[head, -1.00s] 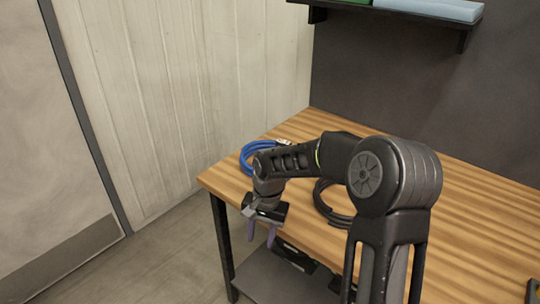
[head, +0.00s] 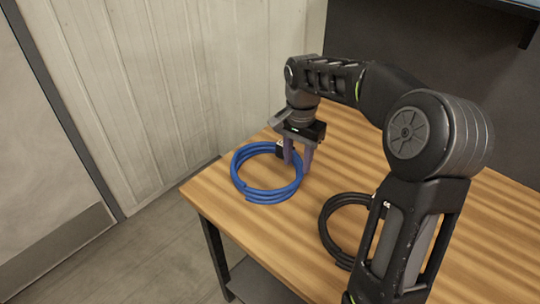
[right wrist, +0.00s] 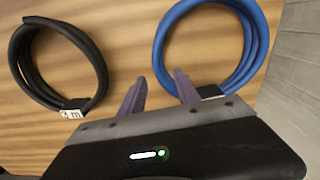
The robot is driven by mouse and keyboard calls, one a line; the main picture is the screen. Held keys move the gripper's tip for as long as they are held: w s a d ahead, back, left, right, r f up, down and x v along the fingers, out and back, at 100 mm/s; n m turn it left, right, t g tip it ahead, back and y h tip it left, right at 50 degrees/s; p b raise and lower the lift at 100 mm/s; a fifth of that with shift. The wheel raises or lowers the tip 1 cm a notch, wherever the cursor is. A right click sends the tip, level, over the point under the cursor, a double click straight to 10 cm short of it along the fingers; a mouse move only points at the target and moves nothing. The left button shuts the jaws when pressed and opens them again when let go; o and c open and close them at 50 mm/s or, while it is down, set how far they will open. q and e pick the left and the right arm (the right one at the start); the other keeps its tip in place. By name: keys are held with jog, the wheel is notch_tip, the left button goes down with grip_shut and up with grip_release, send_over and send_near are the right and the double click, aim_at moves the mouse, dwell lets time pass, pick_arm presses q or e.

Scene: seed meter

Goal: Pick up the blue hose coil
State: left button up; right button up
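The blue hose coil (head: 268,194) lies flat near the left corner of the wooden table in the head view. It also shows at the top right of the right wrist view (right wrist: 258,48). My right gripper (head: 298,164) points down at the coil's right edge, by a dark fitting. My left gripper is not in view.
A pale wall (head: 200,70) stands behind the table's left side. Bare wood lies between the coils.

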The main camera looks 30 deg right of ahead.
aim_at(295, 177)
jog(key=shift+s+a+r, duration=0.15)
jog(key=shift+s+a, duration=0.05)
jog(key=shift+s, duration=0.05)
jog(key=shift+w+f, duration=0.1)
jog(key=shift+f, duration=1.3)
notch_tip(295, 177, down, 5)
jog(key=shift+w+f+p, duration=0.1)
jog(key=shift+p, duration=0.65)
jog(key=shift+c, duration=0.5)
grip_shut()
